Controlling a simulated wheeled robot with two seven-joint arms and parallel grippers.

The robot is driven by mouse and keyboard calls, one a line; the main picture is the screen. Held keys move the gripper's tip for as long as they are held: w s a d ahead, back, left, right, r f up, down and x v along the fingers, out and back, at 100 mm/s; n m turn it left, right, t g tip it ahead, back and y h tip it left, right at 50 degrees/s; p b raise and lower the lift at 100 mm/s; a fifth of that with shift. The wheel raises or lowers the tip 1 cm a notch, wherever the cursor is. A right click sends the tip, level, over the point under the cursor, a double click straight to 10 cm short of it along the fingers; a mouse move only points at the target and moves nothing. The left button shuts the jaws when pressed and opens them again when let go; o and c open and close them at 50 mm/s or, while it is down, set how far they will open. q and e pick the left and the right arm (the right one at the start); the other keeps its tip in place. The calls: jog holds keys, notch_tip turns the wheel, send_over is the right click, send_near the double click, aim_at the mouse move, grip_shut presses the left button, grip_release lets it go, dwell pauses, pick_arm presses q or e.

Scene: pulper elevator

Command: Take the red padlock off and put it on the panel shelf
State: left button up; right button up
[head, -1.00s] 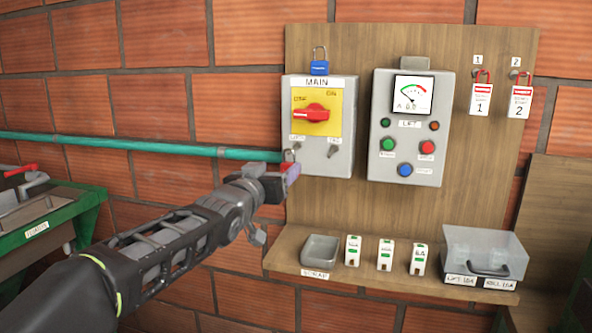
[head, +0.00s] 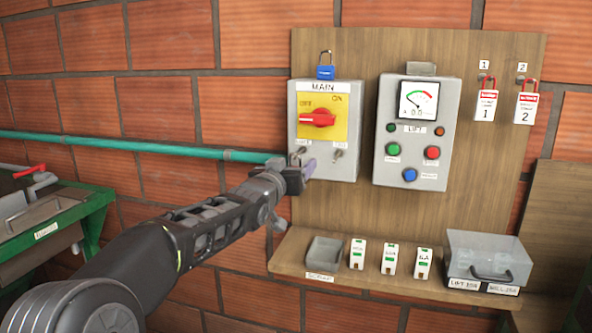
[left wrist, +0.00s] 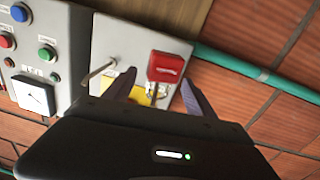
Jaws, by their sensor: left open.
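The red padlock (left wrist: 166,66) shows in the left wrist view at the lower edge of the grey MAIN box (head: 350,165). It appears between the two fingers of my left gripper (left wrist: 158,92), which are open. I cannot tell how close the fingers are to it. In the head view my left gripper (head: 306,172) is at the box's lower left corner and hides the padlock. The panel shelf (head: 292,252) is below, at the foot of the wooden board. My right gripper is not in view.
The shelf holds a grey scrap tray (head: 323,254), several white breakers (head: 390,261) and a clear-lidded bin (head: 490,262). A blue padlock (head: 325,72) tops the MAIN box. The LIFT box (head: 415,135) is right of it; a green pipe (head: 190,148) runs left.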

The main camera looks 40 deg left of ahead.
pick_arm(q)
jog(key=shift+w, duration=0.2)
dwell(0.5)
jog(key=c, duration=1.4)
jog(key=shift+r, duration=0.2)
jog(key=shift+r, duration=0.55)
jog(key=b+v, duration=0.4)
jog(key=v, duration=1.4)
